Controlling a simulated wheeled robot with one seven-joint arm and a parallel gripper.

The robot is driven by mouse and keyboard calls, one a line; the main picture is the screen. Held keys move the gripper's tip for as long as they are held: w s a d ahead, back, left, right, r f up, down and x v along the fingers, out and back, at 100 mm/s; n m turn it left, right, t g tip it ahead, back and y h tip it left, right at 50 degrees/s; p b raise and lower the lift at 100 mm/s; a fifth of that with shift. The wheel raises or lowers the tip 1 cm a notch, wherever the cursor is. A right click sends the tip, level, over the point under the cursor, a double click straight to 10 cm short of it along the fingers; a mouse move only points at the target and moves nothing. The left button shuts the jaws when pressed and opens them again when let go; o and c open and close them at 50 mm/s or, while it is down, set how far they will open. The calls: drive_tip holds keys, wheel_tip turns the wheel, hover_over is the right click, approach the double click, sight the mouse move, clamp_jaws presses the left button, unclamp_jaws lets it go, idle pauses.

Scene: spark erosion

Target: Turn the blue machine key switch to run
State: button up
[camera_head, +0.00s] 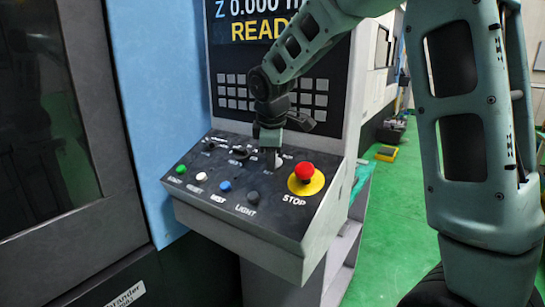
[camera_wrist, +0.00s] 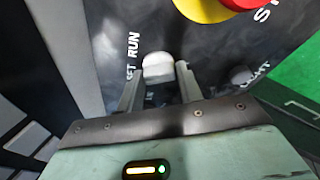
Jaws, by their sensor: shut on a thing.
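The key switch (camera_wrist: 158,65) shows in the wrist view as a pale grey-white knob between my two fingers. The printed words RUN and SET stand to its left in that view, with SET partly cut by the finger. My gripper (camera_wrist: 160,74) is shut on the switch, one finger on each side. In the head view my gripper (camera_head: 271,158) points down onto the sloped control panel (camera_head: 240,222), left of the red stop button. There the fingers and arm hide most of the switch. I cannot tell the switch's exact setting.
The red STOP button (camera_head: 304,172) on its yellow disc stands close to my gripper. Green (camera_head: 181,169), white (camera_head: 201,177), blue (camera_head: 225,185) and dark LIGHT (camera_head: 253,197) buttons line the panel's front. The screen (camera_head: 258,22) reads READY.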

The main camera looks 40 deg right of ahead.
drive_tip(key=m+b, duration=0.3)
drive_tip(key=b, duration=0.1)
drive_tip(key=m+t+h+b, duration=0.1)
drive_tip(key=m+b, duration=0.1)
drive_tip(key=shift+f+m, duration=0.25)
drive_tip(key=shift+m, duration=0.05)
drive_tip(key=m+b, duration=0.3)
drive_tip(key=m, duration=0.1)
drive_tip(key=shift+r+h+b, duration=0.1)
drive_tip(key=shift+h+b, duration=0.3)
drive_tip(key=shift+r+m+b, duration=0.1)
drive_tip(key=shift+m+b, duration=0.6)
drive_tip(key=shift+m, duration=0.1)
drive_tip(key=shift+r+h, duration=0.1)
drive_tip(key=shift+h, duration=0.2)
drive_tip(key=o, duration=0.9)
drive_tip(key=v, duration=1.7)
drive_tip(key=shift+s+r, duration=0.1)
drive_tip(key=shift+r, duration=0.1)
